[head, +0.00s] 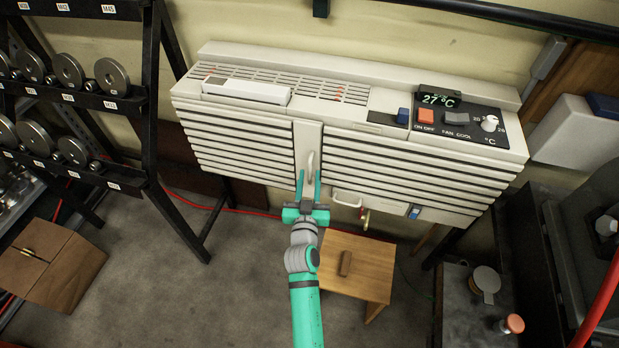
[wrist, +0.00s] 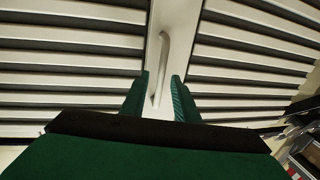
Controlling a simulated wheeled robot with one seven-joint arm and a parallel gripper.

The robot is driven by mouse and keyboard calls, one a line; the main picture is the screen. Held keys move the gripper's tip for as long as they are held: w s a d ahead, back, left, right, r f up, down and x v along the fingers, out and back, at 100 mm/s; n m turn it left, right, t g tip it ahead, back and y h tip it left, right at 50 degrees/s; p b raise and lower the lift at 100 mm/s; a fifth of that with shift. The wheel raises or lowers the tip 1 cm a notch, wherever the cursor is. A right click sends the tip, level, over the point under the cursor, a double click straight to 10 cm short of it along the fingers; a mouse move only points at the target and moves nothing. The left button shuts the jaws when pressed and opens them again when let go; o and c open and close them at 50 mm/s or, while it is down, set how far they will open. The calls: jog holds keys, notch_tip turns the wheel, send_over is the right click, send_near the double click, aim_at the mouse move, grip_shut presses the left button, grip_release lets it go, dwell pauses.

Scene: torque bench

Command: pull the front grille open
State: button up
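The front grille (head: 400,165) is the slatted face of a cream air-conditioner unit on the wall. It looks flush with the housing. A pale curved handle (head: 311,167) stands upright on the plain strip between the left and right slats. In the wrist view the handle (wrist: 162,62) runs down between the two finger lines. My gripper (head: 308,185) is just below and in front of the handle, its green fingers pointing up at it. In the wrist view my gripper (wrist: 161,88) is open, with a finger on each side of the handle's lower end. I cannot tell whether either finger touches it.
A wooden stool (head: 355,262) stands below the unit, close to my arm. A black weight rack (head: 150,110) is at left, with a cardboard box (head: 50,265) on the floor. Dark equipment (head: 555,260) stands at right. The floor left of my arm is clear.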

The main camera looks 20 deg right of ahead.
jog(key=shift+w+d, duration=0.1)
jog(key=shift+w, duration=0.2)
jog(key=shift+c, duration=0.7)
grip_shut()
jog(key=shift+s, duration=0.15)
